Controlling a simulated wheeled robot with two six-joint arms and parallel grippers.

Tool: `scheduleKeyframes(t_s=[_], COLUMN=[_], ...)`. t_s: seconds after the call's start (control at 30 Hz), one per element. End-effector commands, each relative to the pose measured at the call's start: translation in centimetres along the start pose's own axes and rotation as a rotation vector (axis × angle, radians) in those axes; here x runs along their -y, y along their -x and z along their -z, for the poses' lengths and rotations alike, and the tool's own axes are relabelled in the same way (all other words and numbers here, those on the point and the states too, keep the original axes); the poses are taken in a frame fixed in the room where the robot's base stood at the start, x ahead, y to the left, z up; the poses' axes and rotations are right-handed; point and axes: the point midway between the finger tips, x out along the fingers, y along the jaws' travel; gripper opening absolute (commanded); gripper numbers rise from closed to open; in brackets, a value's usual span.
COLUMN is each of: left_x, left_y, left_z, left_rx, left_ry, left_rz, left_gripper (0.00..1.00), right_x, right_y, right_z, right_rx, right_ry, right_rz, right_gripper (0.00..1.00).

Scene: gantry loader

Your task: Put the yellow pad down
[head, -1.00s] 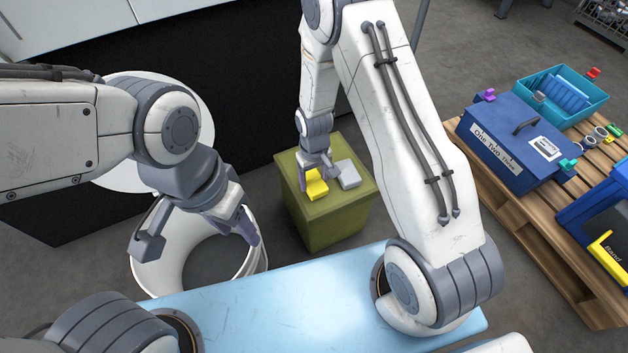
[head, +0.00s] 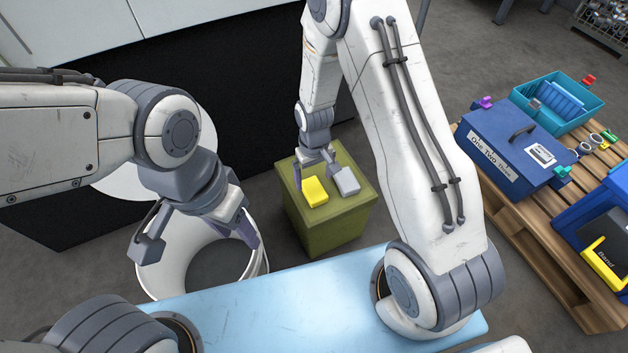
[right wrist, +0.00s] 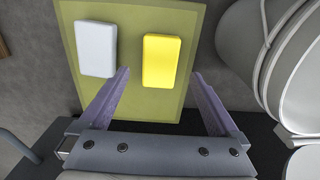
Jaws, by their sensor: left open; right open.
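The yellow pad (head: 314,191) lies flat on top of the olive-green block (head: 335,228), beside a light grey pad (head: 345,181). In the right wrist view the yellow pad (right wrist: 161,60) lies just beyond and between the two fingers, clear of both, with the grey pad (right wrist: 96,49) to its left. My right gripper (head: 315,172) is open and empty, at the far side of the yellow pad. My left gripper (head: 196,243) is open and empty over the rim of the white bin.
The white round bin (head: 150,278) stands left of the green block. A light blue surface (head: 300,310) is in front. At right a wooden pallet (head: 520,225) carries a blue toolbox (head: 512,140), a teal crate (head: 590,105) and other items. Grey floor surrounds the block.

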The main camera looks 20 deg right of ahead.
Motion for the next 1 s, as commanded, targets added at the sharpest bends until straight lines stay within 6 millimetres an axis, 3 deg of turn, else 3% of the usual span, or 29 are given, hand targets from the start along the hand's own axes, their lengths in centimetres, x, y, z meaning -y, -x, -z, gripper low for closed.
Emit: scheduleKeyframes(t_s=[0.03, 0.2, 0.47, 0.57, 0.63, 0.8, 1.0], left_x=[-0.1, -0.2, -0.2, -0.2, -0.2, -0.2, -0.2], left_y=[1.2, 2.6, 3.4, 3.4, 3.4, 3.3, 3.3], left_z=[0.1, 0.1, 0.2, 0.2, 0.2, 0.2, 0.2], left_rx=[0.0, 0.0, 0.0, 0.0, 0.0, 0.0, 0.0], left_ry=[0.0, 0.0, 0.0, 0.0, 0.0, 0.0, 0.0], left_rz=[0.0, 0.0, 0.0, 0.0, 0.0, 0.0, 0.0], left_gripper=[0.5, 0.5, 0.5, 0.5, 0.5, 0.5, 0.5], right_x=[0.0, 0.0, 0.3, 1.9, 3.7, 8.9, 12.1], right_y=[1.9, 5.0, 7.6, 9.9, 12.6, 20.0, 25.6], right_z=[0.1, 0.0, -0.1, -0.5, -1.4, -6.7, -14.7], right_rx=[-0.003, -0.001, -0.002, -0.011, -0.019, -0.034, -0.039], right_ry=[0.0, 0.0, 0.007, 0.038, 0.077, 0.206, 0.351], right_rz=[0.0, 0.0, 0.0, 0.003, 0.007, 0.027, 0.059], right_gripper=[0.97, 0.97, 0.97, 0.97, 0.97, 0.97, 0.97])
